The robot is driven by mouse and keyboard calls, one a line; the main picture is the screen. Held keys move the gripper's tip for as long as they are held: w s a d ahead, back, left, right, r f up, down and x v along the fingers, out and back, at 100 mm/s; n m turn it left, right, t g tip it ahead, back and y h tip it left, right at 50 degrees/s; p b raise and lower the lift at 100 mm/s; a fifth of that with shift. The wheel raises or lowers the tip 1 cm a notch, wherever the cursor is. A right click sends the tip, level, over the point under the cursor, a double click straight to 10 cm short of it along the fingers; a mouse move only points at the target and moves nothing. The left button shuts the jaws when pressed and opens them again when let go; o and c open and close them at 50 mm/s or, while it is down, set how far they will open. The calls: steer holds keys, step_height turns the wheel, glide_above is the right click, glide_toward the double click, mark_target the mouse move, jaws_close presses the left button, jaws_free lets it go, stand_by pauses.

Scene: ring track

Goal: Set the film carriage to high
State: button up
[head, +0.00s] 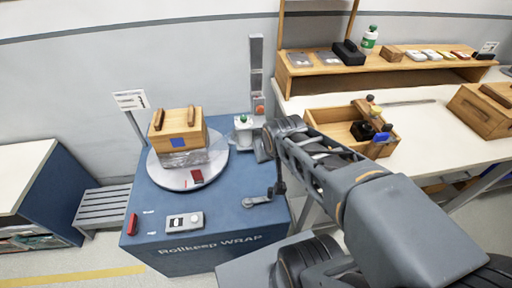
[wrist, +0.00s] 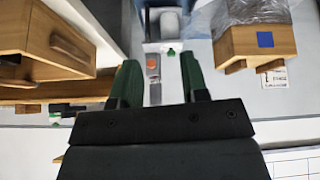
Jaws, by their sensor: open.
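The film carriage (head: 244,128), a pale block with a green knob, sits low on the grey mast (head: 256,60) at the back of the blue wrapping machine. An orange mark (head: 259,105) is on the mast just above it. In the wrist view, the pale block at the top (wrist: 165,25) seems to be the carriage, near the orange mark (wrist: 152,62). My gripper (wrist: 159,62) is open and empty, its green fingers apart, with the mast showing between them. In the head view my arm reaches beside the carriage and hides the fingers.
A wooden box (head: 176,132) with film around its lower part stands on the round turntable (head: 160,177), left of the carriage. A small control panel (head: 183,222) is on the machine's front. The bench (head: 420,110) at right holds an open wooden tray (head: 328,124).

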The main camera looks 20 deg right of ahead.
steer(key=w+d+f+t+h+b, duration=0.2)
steer(key=w+d+f+t+b, duration=0.35)
steer(key=f+b, duration=0.55)
steer(key=t+y+b, duration=0.3)
steer(key=t+b, duration=0.3)
steer(key=b, duration=0.4)
glide_toward(251, 128)
steer(key=w+d+f, duration=0.4)
steer(key=f, duration=0.1)
steer(key=shift+w+r+n, duration=0.25)
steer(key=shift+w+n, duration=0.05)
steer(key=shift+w, duration=0.45)
jaws_close()
